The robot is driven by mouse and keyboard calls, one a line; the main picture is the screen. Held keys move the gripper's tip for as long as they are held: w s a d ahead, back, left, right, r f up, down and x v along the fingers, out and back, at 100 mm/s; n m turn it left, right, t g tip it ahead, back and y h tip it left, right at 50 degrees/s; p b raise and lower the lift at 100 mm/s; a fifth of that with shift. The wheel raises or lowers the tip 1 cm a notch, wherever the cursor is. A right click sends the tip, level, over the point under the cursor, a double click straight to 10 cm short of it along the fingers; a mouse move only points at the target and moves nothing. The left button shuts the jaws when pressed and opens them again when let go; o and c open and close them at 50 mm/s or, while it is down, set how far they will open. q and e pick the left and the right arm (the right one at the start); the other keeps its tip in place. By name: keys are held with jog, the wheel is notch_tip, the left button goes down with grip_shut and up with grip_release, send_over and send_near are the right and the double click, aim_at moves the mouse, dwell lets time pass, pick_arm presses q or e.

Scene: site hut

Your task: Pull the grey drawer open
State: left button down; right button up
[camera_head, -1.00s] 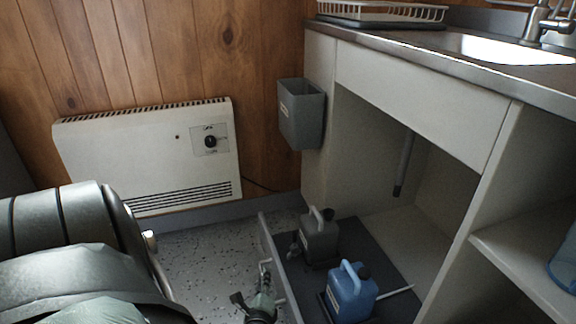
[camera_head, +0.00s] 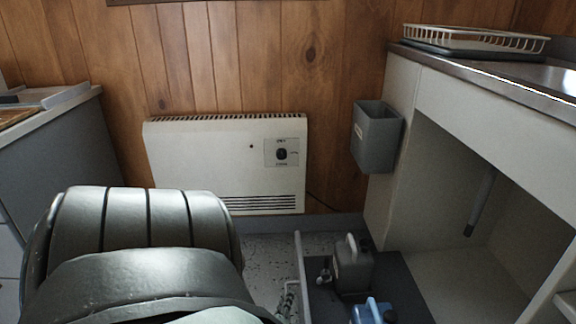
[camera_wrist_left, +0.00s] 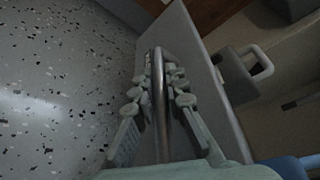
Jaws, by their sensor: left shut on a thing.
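The grey drawer (camera_head: 300,275) stands out from under the sink unit, low at the bottom of the head view. Its pale front panel also shows in the left wrist view (camera_wrist_left: 205,70). The drawer carries a dark grey jug (camera_head: 352,268) and a blue jug (camera_head: 372,312). My left gripper (camera_head: 288,300) is at the outer side of the front, mostly cut off at the bottom edge. In the left wrist view its fingers (camera_wrist_left: 158,88) are closed around the upright metal bar handle (camera_wrist_left: 160,120). My right gripper is not in view.
The sink unit (camera_head: 480,95) has an open space beneath with a hanging pipe (camera_head: 481,205). A grey bin (camera_head: 377,140) hangs on its side. A white heater (camera_head: 225,160) is on the wood wall. Speckled floor (camera_wrist_left: 60,90) is clear beside the drawer.

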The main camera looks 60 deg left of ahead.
pick_arm(q)
jog(key=c, duration=1.6)
grip_release()
jog(key=shift+a, duration=0.1)
jog(key=shift+o, duration=0.2)
jog(key=shift+s+d, duration=0.3)
jog(key=shift+d, duration=0.15)
jog(key=v, duration=1.1)
jog(key=shift+r, duration=0.2)
